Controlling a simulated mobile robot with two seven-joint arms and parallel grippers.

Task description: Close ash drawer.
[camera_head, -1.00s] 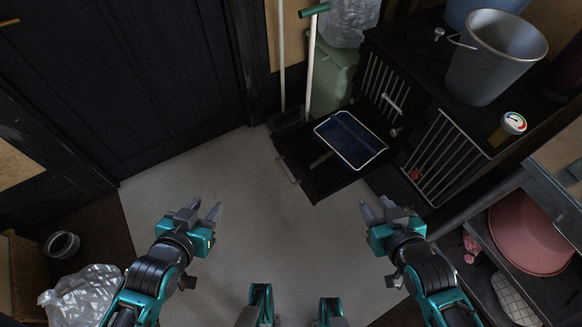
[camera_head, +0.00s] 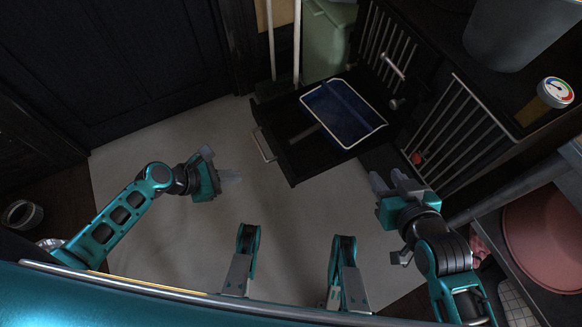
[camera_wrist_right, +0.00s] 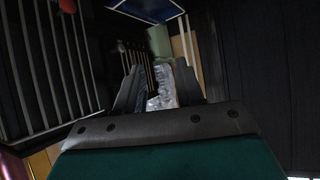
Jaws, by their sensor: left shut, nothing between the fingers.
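The ash drawer (camera_head: 300,160) is a black drawer pulled out from the dark stove, with a metal bar handle (camera_head: 264,145) on its front. A blue tray with a white rim (camera_head: 350,145) sits in or on it. My left gripper (camera_head: 236,176) is shut and empty. It points right over the pale floor, a little below and left of the handle, apart from it. My right gripper (camera_head: 388,182) is open and empty, below and right of the drawer; its two spread fingers also show in the right wrist view (camera_wrist_right: 158,88).
A green bin (camera_head: 327,40) and pale poles (camera_head: 297,40) stand behind the drawer. A pink basin (camera_head: 545,235) is at lower right. The floor (camera_head: 210,130) left of the drawer is clear.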

